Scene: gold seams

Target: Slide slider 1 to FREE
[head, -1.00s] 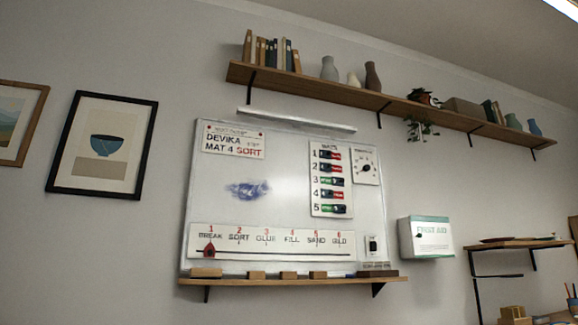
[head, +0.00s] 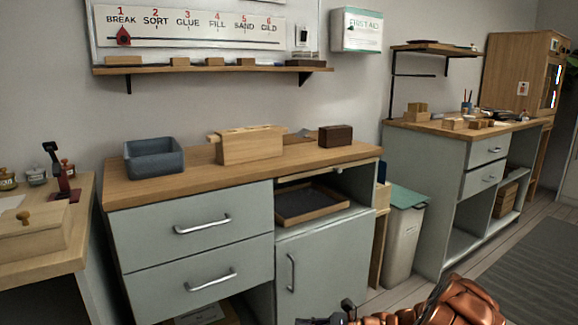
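The panel of numbered sliders is out of view now, so slider 1 and its setting do not show. Only the lower part of the whiteboard (head: 300,14) is in view, with a strip of steps (head: 190,25) from BREAK to GILD. A red marker (head: 123,36) sits under BREAK on that strip. My copper-coloured arm shows at the bottom right. Dark parts at its left end, which look like my gripper (head: 340,314), are cut off by the bottom edge. I cannot tell whether it is open or shut.
Below the board stands a cabinet (head: 195,240) with a grey bin (head: 153,158), a wooden box (head: 250,146) and a dark block (head: 335,136) on top. A waste bin (head: 402,240) stands to its right. Free floor (head: 500,262) shows at the right.

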